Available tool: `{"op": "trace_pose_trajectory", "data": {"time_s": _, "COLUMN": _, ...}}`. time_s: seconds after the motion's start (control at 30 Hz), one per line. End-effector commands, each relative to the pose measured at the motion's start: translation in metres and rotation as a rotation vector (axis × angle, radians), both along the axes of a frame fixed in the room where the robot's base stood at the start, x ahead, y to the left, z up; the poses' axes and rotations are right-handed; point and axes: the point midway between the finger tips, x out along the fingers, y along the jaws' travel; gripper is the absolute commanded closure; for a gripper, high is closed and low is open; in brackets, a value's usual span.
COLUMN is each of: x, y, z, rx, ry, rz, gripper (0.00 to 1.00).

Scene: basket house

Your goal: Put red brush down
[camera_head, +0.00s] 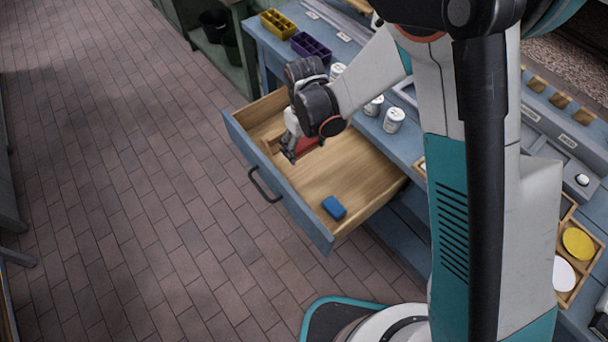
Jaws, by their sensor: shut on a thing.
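My gripper (289,153) reaches down into the open wooden drawer (345,181) from above. It is shut on a red thing, which I take to be the red brush (308,145). Only a small red part of the brush shows beside the fingers; my wrist and gripper hide the rest. The brush is low in the drawer, but I cannot tell whether it touches the bottom. A blue block (334,207) lies on the drawer bottom, apart from my gripper, toward the near right end.
The drawer front (277,183) is blue with a dark handle (264,185). White jars (394,120) stand on the blue bench behind it, with yellow (278,24) and purple (311,47) trays farther back. The drawer bottom around the blue block is clear.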

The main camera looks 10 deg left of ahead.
Motion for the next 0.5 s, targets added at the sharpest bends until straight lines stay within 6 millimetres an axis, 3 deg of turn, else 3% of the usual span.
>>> {"op": "trace_pose_trajectory", "data": {"time_s": 0.03, "x": 0.001, "y": 0.000, "z": -0.017, "rx": 0.000, "ry": 0.000, "rz": -0.001, "gripper": 0.61}}
{"op": "trace_pose_trajectory", "data": {"time_s": 0.3, "x": 0.001, "y": 0.000, "z": -0.079, "rx": 0.000, "ry": 0.000, "rz": -0.002, "gripper": 0.61}}
{"op": "trace_pose_trajectory", "data": {"time_s": 0.5, "x": 0.000, "y": -0.001, "z": -0.100, "rx": 0.000, "ry": 0.000, "rz": -0.002, "gripper": 0.61}}
